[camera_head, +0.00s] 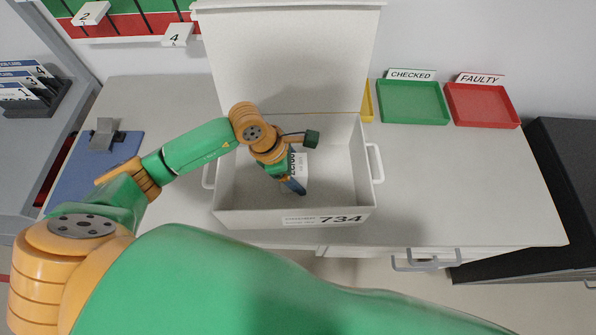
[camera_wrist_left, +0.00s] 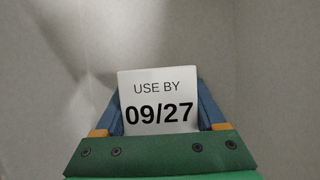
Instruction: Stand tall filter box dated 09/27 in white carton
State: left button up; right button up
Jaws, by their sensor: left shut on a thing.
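The white carton (camera_head: 255,218) marked 734 stands open on the white table, with its lid raised at the back. My left gripper (camera_head: 293,185) reaches down inside it, near the middle. It is shut on the white filter box (camera_head: 301,166), partly hidden by the gripper in the head view. In the left wrist view the filter box (camera_wrist_left: 160,88) reads USE BY 09/27 and sits between the two blue fingers (camera_wrist_left: 163,112). Its lower end is hidden, so I cannot tell whether it touches the carton floor. My right gripper is not in view.
A green CHECKED tray (camera_head: 413,118) and a red FAULTY tray (camera_head: 483,121) lie at the right, both empty. A blue board (camera_head: 75,185) with a grey clip is at the left. The carton's right part (camera_head: 340,180) is clear, as is the table right of it.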

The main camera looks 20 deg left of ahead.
pick_arm(q)
jog(key=o, duration=0.9)
jog(key=shift+f, duration=0.1)
jog(key=o, duration=0.4)
jog(key=shift+r, duration=0.25)
jog(key=v, duration=1.2)
jog(key=shift+b, duration=0.4)
